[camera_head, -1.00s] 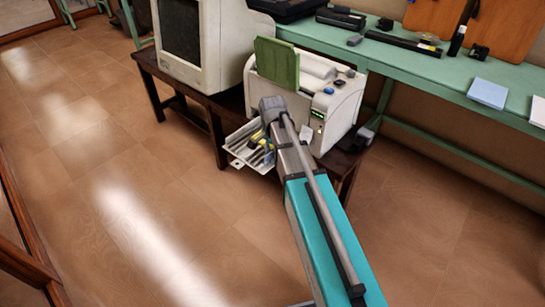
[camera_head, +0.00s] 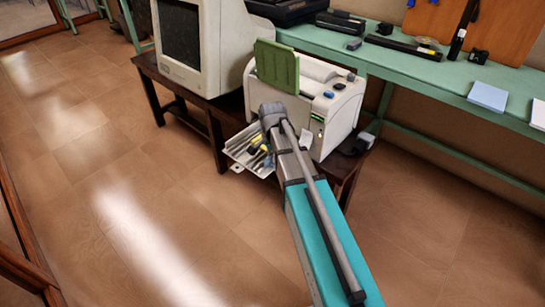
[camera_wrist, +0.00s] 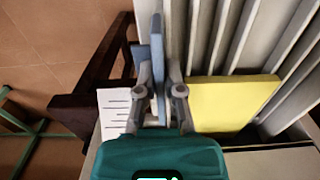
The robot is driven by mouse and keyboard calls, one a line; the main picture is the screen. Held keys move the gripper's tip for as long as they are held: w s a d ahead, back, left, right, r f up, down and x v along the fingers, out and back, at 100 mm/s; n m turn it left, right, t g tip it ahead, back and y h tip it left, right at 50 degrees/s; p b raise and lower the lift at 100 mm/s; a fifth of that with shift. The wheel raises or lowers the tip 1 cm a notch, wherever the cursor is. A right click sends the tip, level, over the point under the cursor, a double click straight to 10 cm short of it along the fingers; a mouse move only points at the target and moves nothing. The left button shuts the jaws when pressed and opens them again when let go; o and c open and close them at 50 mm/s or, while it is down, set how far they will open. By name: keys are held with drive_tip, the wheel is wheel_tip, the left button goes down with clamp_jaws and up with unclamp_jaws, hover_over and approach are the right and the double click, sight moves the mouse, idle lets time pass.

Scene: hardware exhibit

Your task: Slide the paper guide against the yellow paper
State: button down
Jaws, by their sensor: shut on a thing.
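The yellow paper (camera_wrist: 232,103) lies on the ribbed grey tray (camera_wrist: 215,30) in the wrist view. In the head view, the paper shows as a small yellow patch (camera_head: 255,142) on the tray (camera_head: 240,158), which sticks out from the front of the white printer (camera_head: 322,112). The paper guide (camera_wrist: 157,45) is a thin upright blue-grey plate, left of the paper. My gripper (camera_wrist: 163,80) is shut on the guide. Its right finger is between the guide and the paper's left edge. In the head view my arm partly covers the tray.
A sheet with printed lines (camera_wrist: 113,112) lies left of the gripper. A dark wooden table (camera_head: 213,130) carries the printer and a boxy monitor (camera_head: 203,40). A green bench (camera_head: 435,75) stands behind. The floor at left is clear.

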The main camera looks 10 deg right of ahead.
drive_tip(key=shift+w, duration=0.1)
drive_tip(key=w+a, duration=0.4)
drive_tip(key=w, duration=0.1)
drive_tip(key=shift+w+a, duration=0.1)
drive_tip(key=shift+w, duration=0.2)
drive_tip(key=c, duration=0.8)
unclamp_jaws()
drive_tip(key=shift+o, duration=0.2)
drive_tip(key=shift+s, duration=0.15)
